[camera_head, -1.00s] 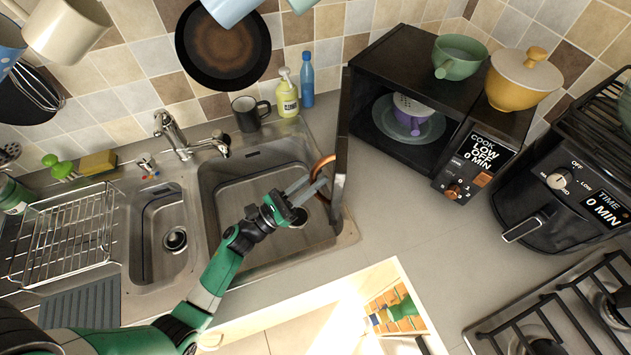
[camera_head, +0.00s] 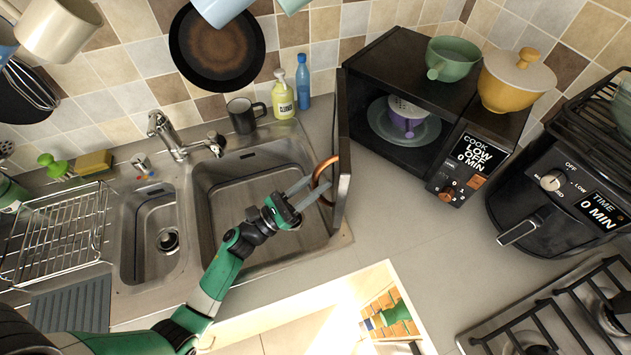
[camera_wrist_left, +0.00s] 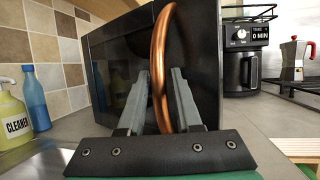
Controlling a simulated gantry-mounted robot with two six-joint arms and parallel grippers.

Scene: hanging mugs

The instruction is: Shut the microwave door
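The black microwave (camera_head: 400,60) stands on the counter with its door (camera_head: 343,150) swung wide open, seen nearly edge-on. A copper-coloured curved handle (camera_head: 321,168) is on the door's sink side. My left gripper (camera_head: 319,190) is at the handle, over the sink's right edge. In the left wrist view its two grey fingers (camera_wrist_left: 161,80) stand apart on either side of the handle (camera_wrist_left: 158,45), with visible gaps. A purple cup (camera_head: 407,118) on a plate (camera_head: 380,128) is inside the microwave. My right gripper is out of view.
A green cup (camera_head: 452,60) and a lidded yellow pot (camera_head: 515,85) stand on the microwave. A soap bottle (camera_head: 283,98), a blue bottle (camera_head: 303,85) and a dark mug (camera_head: 243,115) stand behind the sink. The counter before the microwave (camera_head: 410,205) is clear.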

